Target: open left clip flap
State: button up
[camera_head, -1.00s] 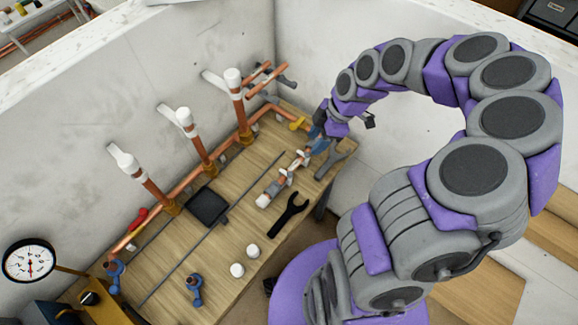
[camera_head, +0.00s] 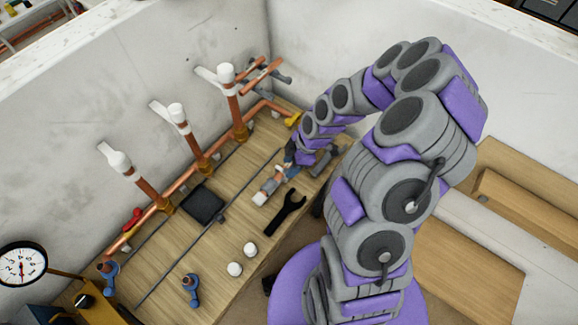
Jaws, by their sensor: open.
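A short copper pipe piece (camera_head: 270,185) with white fittings lies slantwise on the wooden bench. A small white clip (camera_head: 279,173) shows on it, just below my gripper. The flap itself is too small to make out. My gripper (camera_head: 288,162) is open and low over the upper part of this pipe piece, hiding that part and any other clip there. I cannot tell whether it touches the clip.
A black wrench (camera_head: 286,212) and two white caps (camera_head: 242,260) lie nearby. Upright copper pipes (camera_head: 192,147) with white tops stand along the wall. A black square pad (camera_head: 203,206) and a long thin rod (camera_head: 190,247) lie on the bench. A gauge (camera_head: 22,267) is at lower left.

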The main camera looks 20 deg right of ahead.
jog(key=shift+x, duration=0.85)
grip_shut()
